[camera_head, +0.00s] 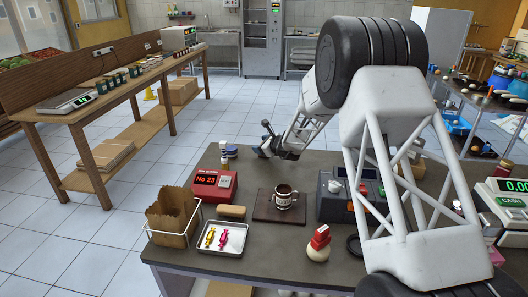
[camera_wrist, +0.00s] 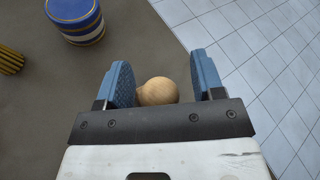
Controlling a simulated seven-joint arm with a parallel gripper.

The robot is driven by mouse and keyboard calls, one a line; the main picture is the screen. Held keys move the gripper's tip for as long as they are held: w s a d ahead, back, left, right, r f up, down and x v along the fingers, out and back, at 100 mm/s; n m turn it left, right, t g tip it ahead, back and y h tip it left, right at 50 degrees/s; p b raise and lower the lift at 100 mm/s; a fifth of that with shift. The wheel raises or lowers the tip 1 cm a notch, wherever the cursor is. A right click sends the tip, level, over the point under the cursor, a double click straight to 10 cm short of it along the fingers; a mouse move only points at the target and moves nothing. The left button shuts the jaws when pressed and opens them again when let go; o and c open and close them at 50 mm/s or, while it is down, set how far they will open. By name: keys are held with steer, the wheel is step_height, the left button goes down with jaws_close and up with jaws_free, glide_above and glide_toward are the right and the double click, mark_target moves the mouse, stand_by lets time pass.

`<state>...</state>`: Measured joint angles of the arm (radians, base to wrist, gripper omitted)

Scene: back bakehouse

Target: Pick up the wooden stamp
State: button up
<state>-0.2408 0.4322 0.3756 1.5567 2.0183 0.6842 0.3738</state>
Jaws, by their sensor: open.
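A round, pale wooden knob (camera_wrist: 158,91), which looks like the top of the wooden stamp, shows in the wrist view. It lies between the two blue finger pads of my gripper (camera_wrist: 161,75), closer to the left finger, with a visible gap on the right. The fingers are apart. The rest of the stamp below the knob is mostly hidden. In the head view my gripper (camera_head: 267,140) is low at the counter's far edge, and I cannot make out the stamp there.
A blue-and-white tin (camera_wrist: 75,18) stands near my gripper, with a yellow-and-black striped object (camera_wrist: 10,58) farther left. Floor lies beyond the edge.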

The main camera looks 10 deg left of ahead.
steer(key=shift+c, duration=0.3)
steer(key=c, duration=0.9)
